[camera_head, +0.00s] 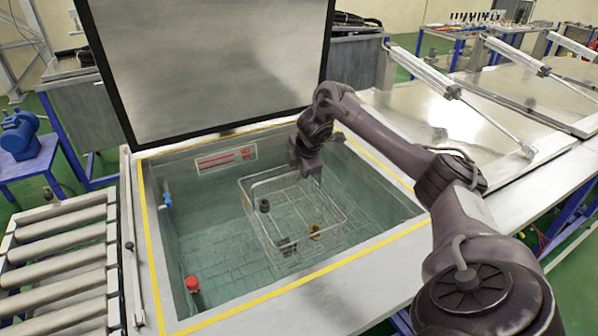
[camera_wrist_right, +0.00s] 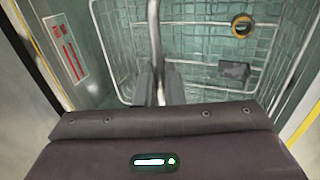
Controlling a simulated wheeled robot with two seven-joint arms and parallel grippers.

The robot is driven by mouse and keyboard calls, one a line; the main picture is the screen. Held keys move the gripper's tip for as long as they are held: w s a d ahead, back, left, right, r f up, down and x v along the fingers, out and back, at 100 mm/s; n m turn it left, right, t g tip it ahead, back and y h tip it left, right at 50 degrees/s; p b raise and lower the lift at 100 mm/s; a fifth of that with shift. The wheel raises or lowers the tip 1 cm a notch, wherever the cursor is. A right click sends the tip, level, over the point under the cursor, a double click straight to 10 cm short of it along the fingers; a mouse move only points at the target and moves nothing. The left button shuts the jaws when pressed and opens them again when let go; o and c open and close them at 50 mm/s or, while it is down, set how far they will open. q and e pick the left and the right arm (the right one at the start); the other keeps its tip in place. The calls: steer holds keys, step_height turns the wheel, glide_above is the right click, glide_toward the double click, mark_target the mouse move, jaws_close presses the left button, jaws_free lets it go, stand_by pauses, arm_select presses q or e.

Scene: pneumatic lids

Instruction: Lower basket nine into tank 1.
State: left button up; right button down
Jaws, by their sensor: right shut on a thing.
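A wire basket (camera_head: 284,226) hangs inside the open tank (camera_head: 360,264), within its walls. I cannot tell how deep it sits. Several small parts lie in the basket, among them a dark cylinder (camera_head: 264,205), a dark block (camera_head: 287,246) and a brass ring (camera_head: 314,232). My right gripper (camera_head: 311,177) is at the basket's far side, shut on its handle. The right wrist view shows the fingers (camera_wrist_right: 160,84) around the handle bar (camera_wrist_right: 153,40), with the basket mesh beyond. No number is readable on the basket. My left gripper is not in view.
The tank's raised lid (camera_head: 210,65) stands behind the opening. A red knob (camera_head: 192,284) and a blue valve (camera_head: 167,200) are on the tank's inner left side. A roller conveyor (camera_head: 60,260) is at left. Closed lids (camera_head: 500,85) with pneumatic cylinders (camera_head: 425,70) lie at right.

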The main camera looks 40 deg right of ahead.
steer(key=shift+f+b, duration=3.85)
steer(key=shift+f, duration=3)
